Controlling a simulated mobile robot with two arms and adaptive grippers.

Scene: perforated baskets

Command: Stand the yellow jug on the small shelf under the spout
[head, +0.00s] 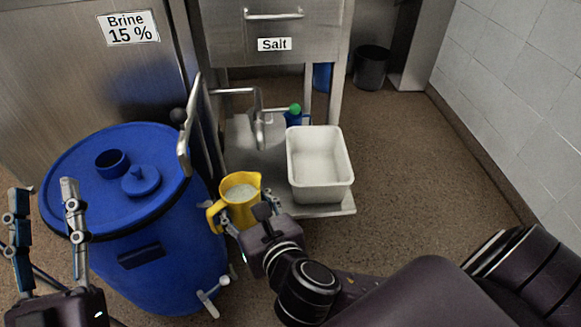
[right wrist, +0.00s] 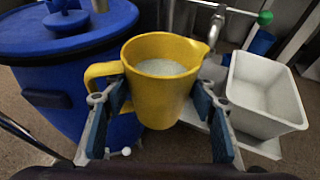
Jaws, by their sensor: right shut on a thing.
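The yellow jug (head: 238,213) is upright with a whitish filling. My right gripper (head: 245,218) is shut on it, with one finger on each side in the right wrist view (right wrist: 160,95). The jug (right wrist: 160,104) is in front of the small metal shelf (head: 330,210) and overlaps its near left part in the head view; I cannot tell whether it touches the shelf. The metal spout (head: 257,105) rises behind the jug, over the back of the shelf. My left gripper (head: 43,190) is open and empty at the far left, with its fingers apart.
A white tub (head: 320,190) stands on the right of the shelf. A large blue barrel (head: 165,265) with a lid and tap is close on the left. The Salt cabinet (head: 275,20) is behind. Floor is clear on the right.

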